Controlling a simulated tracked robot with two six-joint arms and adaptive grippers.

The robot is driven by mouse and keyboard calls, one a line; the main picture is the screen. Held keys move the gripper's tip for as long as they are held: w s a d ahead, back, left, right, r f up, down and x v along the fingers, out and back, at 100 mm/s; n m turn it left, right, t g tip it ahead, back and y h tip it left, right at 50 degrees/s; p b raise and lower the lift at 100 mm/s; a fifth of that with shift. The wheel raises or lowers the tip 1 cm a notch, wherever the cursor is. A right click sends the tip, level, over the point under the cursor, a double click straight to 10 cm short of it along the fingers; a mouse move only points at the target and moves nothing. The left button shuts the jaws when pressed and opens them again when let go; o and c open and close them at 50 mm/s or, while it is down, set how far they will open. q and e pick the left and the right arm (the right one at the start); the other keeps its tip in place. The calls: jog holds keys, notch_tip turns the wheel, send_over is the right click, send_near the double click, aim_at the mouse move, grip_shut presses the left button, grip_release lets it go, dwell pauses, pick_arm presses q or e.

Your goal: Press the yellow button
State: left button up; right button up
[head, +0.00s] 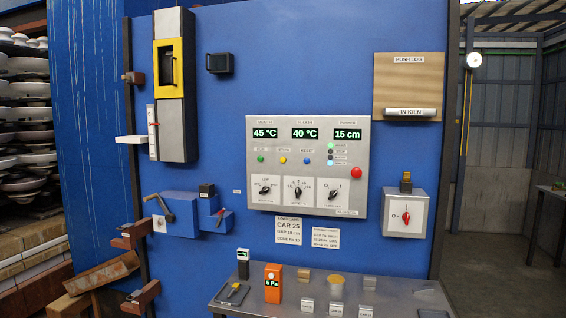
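The yellow button (283,160) is a small round button on the grey control panel (256,215), which is fixed to the blue wall. It sits in a row between a green button (260,159) on its left and a blue button (306,161) on its right. The small label above it is too blurred to read surely. Nothing covers the button. Neither of my grippers shows in the head view.
A larger red button (356,172) and several black knobs share the panel. A grey shelf (395,298) below carries an orange meter (273,283) and small blocks. A switch box (405,213) hangs at right. The space before the panel looks clear.

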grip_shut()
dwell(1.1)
